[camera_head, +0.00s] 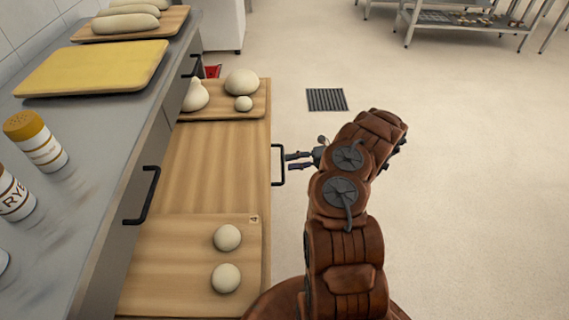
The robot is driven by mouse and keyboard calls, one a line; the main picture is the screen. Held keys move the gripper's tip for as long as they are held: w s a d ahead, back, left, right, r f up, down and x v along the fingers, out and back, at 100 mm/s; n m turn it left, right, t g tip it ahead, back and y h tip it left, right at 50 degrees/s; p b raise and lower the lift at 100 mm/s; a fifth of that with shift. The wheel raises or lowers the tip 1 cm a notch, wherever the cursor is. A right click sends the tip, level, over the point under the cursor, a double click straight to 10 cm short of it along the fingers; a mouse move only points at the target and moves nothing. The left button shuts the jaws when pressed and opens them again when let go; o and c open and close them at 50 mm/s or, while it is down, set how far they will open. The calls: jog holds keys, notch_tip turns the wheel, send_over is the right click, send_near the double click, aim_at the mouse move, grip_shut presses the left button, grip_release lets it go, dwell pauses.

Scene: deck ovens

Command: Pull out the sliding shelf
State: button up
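The sliding shelf (205,165) is a light wooden board that extends out from under the grey counter. A dark bar handle (284,165) is fixed on its right edge. My gripper (290,161) is just right of the handle, pointing left at its upright bar. Its two dark fingers show a gap between them. The fingertips are at or very close to the bar; I cannot tell whether they touch it.
On the shelf, a far board (221,114) carries pale dough pieces, and a near board (168,235) carries two dough balls (227,237). The counter (98,115) holds a yellow-topped board (95,67) and shakers (35,140). Open floor with a drain (326,99) is at right.

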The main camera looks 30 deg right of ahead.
jog(key=v, duration=0.8)
jog(key=shift+s+d, duration=0.1)
